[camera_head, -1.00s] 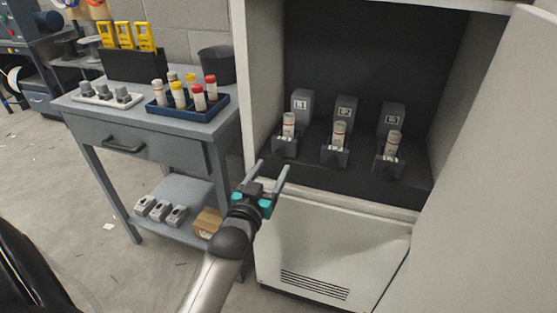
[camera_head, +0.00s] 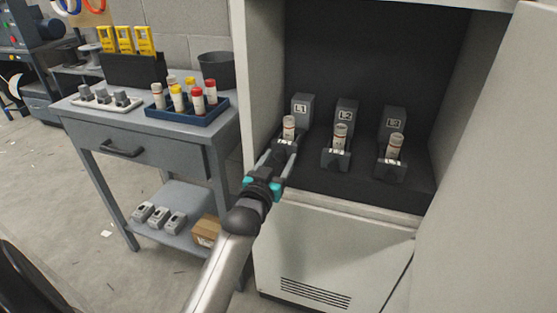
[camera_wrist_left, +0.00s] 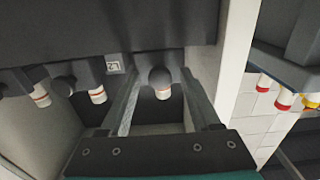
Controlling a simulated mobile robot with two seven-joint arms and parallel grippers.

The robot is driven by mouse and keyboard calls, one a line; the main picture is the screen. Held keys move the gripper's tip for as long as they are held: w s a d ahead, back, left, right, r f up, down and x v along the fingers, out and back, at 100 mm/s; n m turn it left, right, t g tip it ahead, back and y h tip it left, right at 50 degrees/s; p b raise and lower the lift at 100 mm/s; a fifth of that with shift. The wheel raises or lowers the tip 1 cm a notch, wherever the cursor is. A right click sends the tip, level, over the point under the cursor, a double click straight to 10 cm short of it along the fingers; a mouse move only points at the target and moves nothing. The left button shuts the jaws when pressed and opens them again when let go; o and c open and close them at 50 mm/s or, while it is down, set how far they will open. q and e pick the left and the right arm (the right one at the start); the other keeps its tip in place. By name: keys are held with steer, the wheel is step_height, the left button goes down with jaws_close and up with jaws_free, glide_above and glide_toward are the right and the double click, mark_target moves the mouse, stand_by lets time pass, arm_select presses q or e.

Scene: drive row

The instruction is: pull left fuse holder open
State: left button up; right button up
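The left fuse holder (camera_head: 303,108) is a grey block labelled L1 inside the cabinet. A pale fuse (camera_head: 289,125) stands upright in its dark front part (camera_head: 285,146). My left gripper (camera_head: 278,160) is at this front part, with one finger on each side. In the left wrist view, the fingers (camera_wrist_left: 162,105) are spread, with a dark rounded end and the pale fuse (camera_wrist_left: 163,93) between and beyond them. Gaps show on both sides, and I cannot tell whether either finger touches. My right gripper is not in view.
The middle fuse holder (camera_head: 345,112) and right fuse holder (camera_head: 394,122) stand to the right, each with a fuse. The cabinet's left wall (camera_head: 240,80) is close to my left gripper. A grey side table (camera_head: 190,130) with a blue fuse tray (camera_head: 214,112) stands at left.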

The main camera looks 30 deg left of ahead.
arm_select(q)
jaws_close()
stand_by(1.2)
